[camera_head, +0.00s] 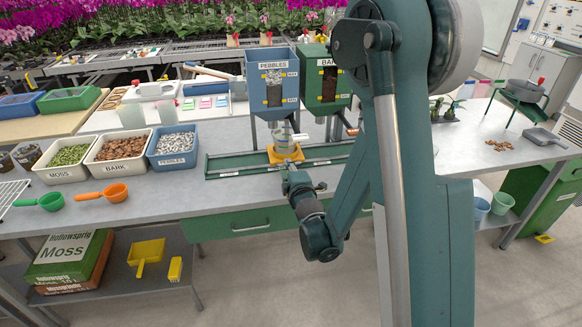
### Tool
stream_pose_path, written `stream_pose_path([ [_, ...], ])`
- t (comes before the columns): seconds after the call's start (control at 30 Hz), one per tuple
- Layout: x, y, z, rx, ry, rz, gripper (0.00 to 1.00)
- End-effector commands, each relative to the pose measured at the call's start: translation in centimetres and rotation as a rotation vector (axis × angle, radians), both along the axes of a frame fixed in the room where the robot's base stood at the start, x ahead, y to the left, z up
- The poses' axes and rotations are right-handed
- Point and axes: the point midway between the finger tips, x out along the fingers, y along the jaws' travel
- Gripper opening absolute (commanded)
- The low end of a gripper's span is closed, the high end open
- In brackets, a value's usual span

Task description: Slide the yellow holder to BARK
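The yellow holder (272,156) sits on the green rail (228,166), below the blue PEBBLES hopper (257,93). A grey-green cup (282,142) stands upright in it. The green BARK hopper (316,103) stands just right of the PEBBLES hopper, and my arm covers part of its right side and of the rail below. My gripper (290,170) is at the front of the holder, pointing away from me. Its fingers are small and partly hidden, so I cannot tell whether they touch or grip the holder.
Tubs of moss (64,157), bark (117,151) and pebbles (173,146) stand left of the rail. Green (48,201) and orange (112,191) scoops lie at the front left. The rail left of the holder is clear. Bark bits (498,146) lie far right.

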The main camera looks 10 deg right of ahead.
Motion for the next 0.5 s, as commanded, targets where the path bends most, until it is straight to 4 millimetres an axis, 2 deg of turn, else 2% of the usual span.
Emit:
stream_pose_path([
  [0.03, -0.4, -0.9, -0.4, -0.017, 0.001, -0.007, 0.23],
  [0.17, -1.2, -2.1, -1.0, -0.048, 0.004, -0.012, 0.23],
  [0.5, -1.4, -2.3, -1.1, -0.056, 0.005, -0.014, 0.23],
])
